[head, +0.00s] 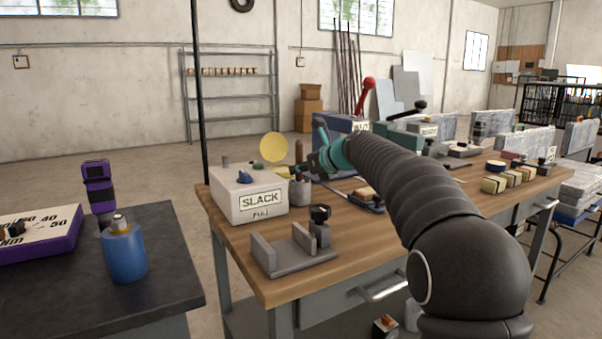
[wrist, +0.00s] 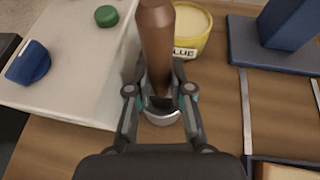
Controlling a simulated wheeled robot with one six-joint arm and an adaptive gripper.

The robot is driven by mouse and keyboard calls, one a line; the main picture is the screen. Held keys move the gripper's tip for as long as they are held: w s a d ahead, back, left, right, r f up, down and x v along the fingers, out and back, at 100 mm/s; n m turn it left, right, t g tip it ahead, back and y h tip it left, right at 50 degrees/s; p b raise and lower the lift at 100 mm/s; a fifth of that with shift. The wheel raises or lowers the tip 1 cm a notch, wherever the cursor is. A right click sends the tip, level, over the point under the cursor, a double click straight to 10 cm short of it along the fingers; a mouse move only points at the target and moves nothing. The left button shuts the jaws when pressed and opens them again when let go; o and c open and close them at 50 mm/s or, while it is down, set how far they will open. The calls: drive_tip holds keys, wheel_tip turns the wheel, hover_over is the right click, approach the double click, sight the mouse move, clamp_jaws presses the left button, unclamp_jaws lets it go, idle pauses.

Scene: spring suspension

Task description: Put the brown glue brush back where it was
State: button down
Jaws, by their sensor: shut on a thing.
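My gripper (wrist: 160,95) is shut on the brown glue brush (wrist: 156,38), whose thick brown handle rises between the fingers. In the head view my gripper (head: 313,168) is over the near left part of the wooden bench, with the brush handle (head: 298,151) upright beside it. A pale grey round part (wrist: 163,118) shows just below the fingertips; I cannot tell whether it belongs to the brush or to a holder. A grey cylinder (head: 299,192) stands under the gripper beside the white box. A yellow pot marked GLUE (wrist: 188,32) is close behind the brush. The brush's lower end is hidden.
The white SLACK box (head: 238,205) stands left of the gripper, with green (wrist: 106,16) and blue (wrist: 28,63) knobs on top. A grey fixture (head: 292,256) is at the front of the bench. A blue stand (wrist: 275,45) is right of the glue pot.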

drive_tip(key=shift+f, duration=0.25)
drive_tip(key=c, duration=1.1)
unclamp_jaws()
drive_tip(key=shift+o, duration=0.2)
drive_tip(key=shift+r, duration=0.1)
drive_tip(key=shift+d+r, duration=0.1)
drive_tip(key=shift+r, duration=0.05)
drive_tip(key=v, duration=1.2)
drive_tip(key=s+d+f+n+g+h, duration=0.1)
drive_tip(key=s+d+f+n+h, duration=0.2)
drive_tip(key=s, duration=1.1)
drive_tip(key=s+d+f+n+g+h, duration=0.1)
drive_tip(key=s+d+f+n+h, duration=0.2)
drive_tip(key=s+d+f+n, duration=0.4)
drive_tip(key=s+d+f+n+g+h, duration=0.1)
drive_tip(key=s+d+f+n+h, duration=0.2)
drive_tip(key=s+f+n, duration=1.1)
drive_tip(key=s+d+n, duration=0.2)
drive_tip(key=s+n, duration=0.1)
drive_tip(key=s, duration=0.4)
drive_tip(key=shift+f+g, duration=0.3)
drive_tip(key=shift+g, duration=0.1)
